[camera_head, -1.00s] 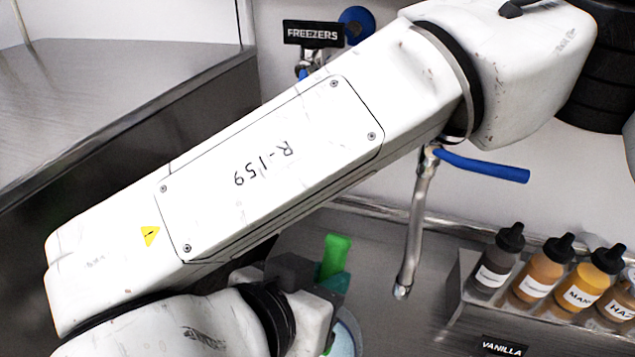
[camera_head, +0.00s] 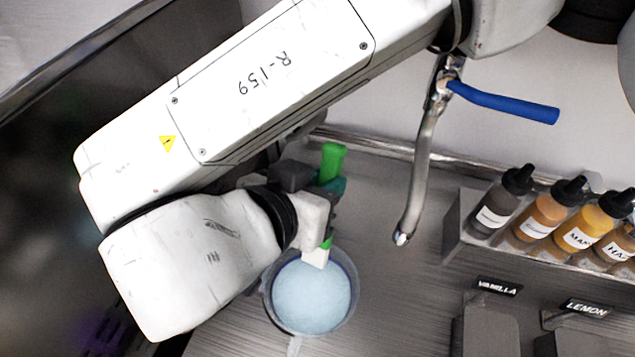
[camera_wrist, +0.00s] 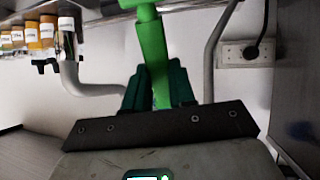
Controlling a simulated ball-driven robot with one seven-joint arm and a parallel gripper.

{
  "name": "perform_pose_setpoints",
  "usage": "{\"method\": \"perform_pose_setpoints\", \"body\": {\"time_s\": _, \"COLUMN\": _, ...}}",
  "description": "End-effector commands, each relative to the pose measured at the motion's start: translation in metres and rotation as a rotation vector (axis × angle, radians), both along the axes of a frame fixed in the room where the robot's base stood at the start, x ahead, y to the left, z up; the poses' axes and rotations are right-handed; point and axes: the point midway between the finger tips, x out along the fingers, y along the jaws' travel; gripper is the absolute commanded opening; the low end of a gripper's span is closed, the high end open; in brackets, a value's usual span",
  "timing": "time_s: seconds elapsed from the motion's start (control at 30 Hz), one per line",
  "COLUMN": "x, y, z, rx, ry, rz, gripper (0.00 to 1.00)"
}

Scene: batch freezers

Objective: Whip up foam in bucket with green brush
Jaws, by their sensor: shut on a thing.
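The green brush (camera_head: 333,162) is held by my gripper (camera_head: 330,187), which is shut on its handle. In the wrist view the green handle (camera_wrist: 152,45) stands between the two dark green fingers (camera_wrist: 158,88). In the head view the white bristle end of the brush points down over the far side of the bucket (camera_head: 354,300). The bucket is round and translucent and holds pale blue liquid or foam (camera_head: 311,296). I cannot tell whether the bristles touch the blue surface. Part of the brush is hidden behind my gripper.
A metal tap (camera_head: 416,180) with a blue lever (camera_head: 503,103) stands right of the bucket. A rack of several sauce bottles (camera_head: 540,215) is farther right, with "VANILLA" (camera_head: 497,287) and "LEMON" (camera_head: 587,308) labels below. Bare metal counter (camera_head: 410,290) lies between bucket and labels.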

Motion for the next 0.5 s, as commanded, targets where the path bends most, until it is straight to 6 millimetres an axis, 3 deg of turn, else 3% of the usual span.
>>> {"method": "perform_pose_setpoints", "body": {"time_s": 0.5, "x": 0.026, "y": -0.01, "z": -0.026, "rx": 0.0, "ry": 0.0, "rz": 0.0, "gripper": 0.0}}
